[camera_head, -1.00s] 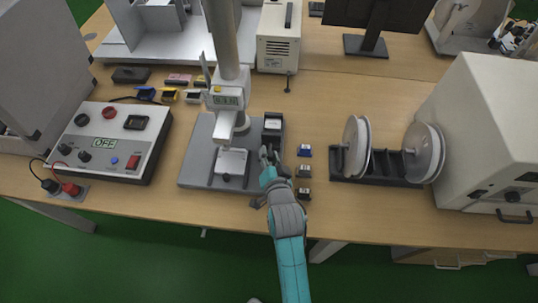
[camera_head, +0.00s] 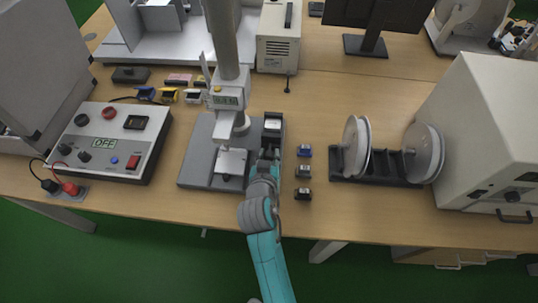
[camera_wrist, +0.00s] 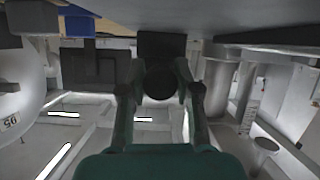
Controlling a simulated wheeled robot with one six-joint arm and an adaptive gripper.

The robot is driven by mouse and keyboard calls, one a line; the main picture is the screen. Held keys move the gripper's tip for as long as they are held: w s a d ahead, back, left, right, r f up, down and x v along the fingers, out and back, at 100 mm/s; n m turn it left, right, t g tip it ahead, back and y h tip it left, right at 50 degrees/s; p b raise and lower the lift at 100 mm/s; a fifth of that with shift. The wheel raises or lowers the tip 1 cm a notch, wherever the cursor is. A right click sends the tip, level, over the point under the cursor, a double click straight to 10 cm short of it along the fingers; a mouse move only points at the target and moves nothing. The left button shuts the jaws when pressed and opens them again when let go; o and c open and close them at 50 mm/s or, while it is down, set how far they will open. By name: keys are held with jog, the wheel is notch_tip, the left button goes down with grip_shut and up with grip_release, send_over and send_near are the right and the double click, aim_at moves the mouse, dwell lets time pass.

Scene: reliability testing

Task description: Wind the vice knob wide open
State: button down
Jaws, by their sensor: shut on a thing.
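My gripper (camera_head: 267,156) reaches over the bench's front edge to the right side of the grey test stand base (camera_head: 196,165). In the wrist view its two fingers (camera_wrist: 160,88) are shut on a dark round knob (camera_wrist: 158,83), one finger on each side. I take this as the vice knob; a dark block stands right behind it. In the head view my gripper and wrist hide the knob. Beyond the fingertips is a dark holder with a pale top (camera_head: 272,124). How far the vice is open cannot be told.
Several small blocks (camera_head: 304,171) stand close on the right, near a spool rack (camera_head: 375,172). A control box reading OFF (camera_head: 104,143) is at left. Bare bench lies behind the blocks.

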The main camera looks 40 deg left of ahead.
jog(key=shift+n+h, duration=0.3)
dwell(0.5)
jog(key=c, duration=0.8)
grip_release()
jog(key=shift+s, duration=0.1)
jog(key=v, duration=1.2)
jog(key=shift+f, duration=0.15)
